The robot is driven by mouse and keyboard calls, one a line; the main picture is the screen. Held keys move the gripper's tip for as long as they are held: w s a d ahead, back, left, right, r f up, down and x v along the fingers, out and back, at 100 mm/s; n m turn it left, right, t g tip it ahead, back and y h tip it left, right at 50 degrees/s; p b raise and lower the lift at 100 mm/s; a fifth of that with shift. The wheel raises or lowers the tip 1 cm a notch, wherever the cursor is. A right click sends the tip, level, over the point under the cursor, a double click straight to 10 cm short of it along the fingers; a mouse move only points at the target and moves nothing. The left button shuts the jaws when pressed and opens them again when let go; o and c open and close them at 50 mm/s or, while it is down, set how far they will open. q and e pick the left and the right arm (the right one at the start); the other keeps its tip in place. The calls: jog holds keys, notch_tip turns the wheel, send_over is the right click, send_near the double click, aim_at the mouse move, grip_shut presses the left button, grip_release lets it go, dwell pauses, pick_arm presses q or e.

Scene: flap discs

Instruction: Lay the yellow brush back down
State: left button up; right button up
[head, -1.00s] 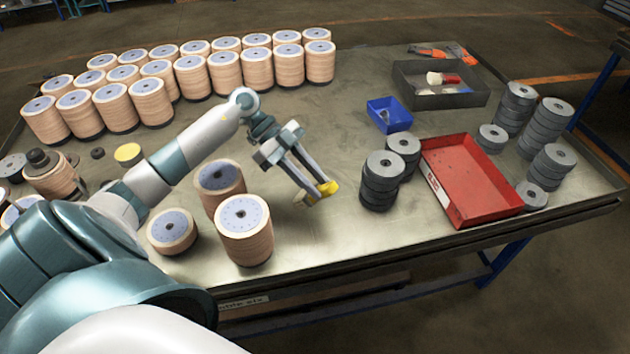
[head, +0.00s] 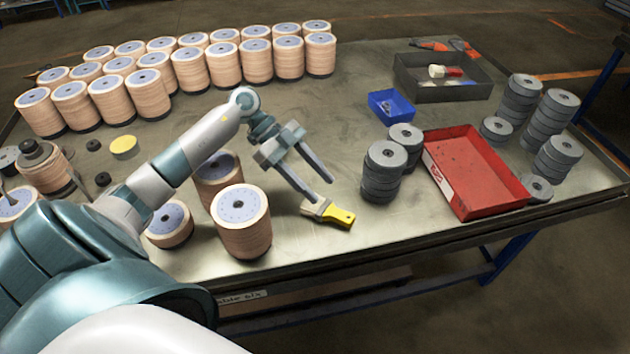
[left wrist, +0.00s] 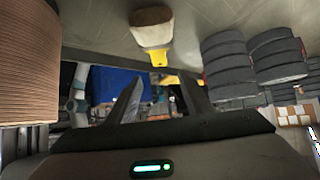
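The yellow brush (head: 328,212) lies flat on the metal table, its pale bristles to the left and its yellow handle to the right. It also shows in the left wrist view (left wrist: 152,28), a little beyond my fingertips. My left gripper (head: 320,189) is open and empty, just above and behind the brush, with its fingers apart and clear of it. Both fingers also show spread in the left wrist view (left wrist: 162,88). My right gripper is in neither view.
Stacks of tan flap discs (head: 241,222) stand left of the brush, close to my left arm. Grey disc stacks (head: 382,172) and a red tray (head: 476,197) are to the right. A blue bin (head: 390,106) and a dark tray (head: 440,93) are farther back.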

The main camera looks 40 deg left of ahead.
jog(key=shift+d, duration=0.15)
pick_arm(q)
jog(key=shift+a, duration=0.15)
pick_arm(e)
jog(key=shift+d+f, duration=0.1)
pick_arm(q)
jog(key=shift+a+r, duration=0.15)
jog(key=shift+a, duration=0.05)
jog(key=b+v, duration=0.5)
jog(key=v, duration=1.1)
jog(key=shift+a+r, duration=0.15)
jog(key=shift+r, duration=0.2)
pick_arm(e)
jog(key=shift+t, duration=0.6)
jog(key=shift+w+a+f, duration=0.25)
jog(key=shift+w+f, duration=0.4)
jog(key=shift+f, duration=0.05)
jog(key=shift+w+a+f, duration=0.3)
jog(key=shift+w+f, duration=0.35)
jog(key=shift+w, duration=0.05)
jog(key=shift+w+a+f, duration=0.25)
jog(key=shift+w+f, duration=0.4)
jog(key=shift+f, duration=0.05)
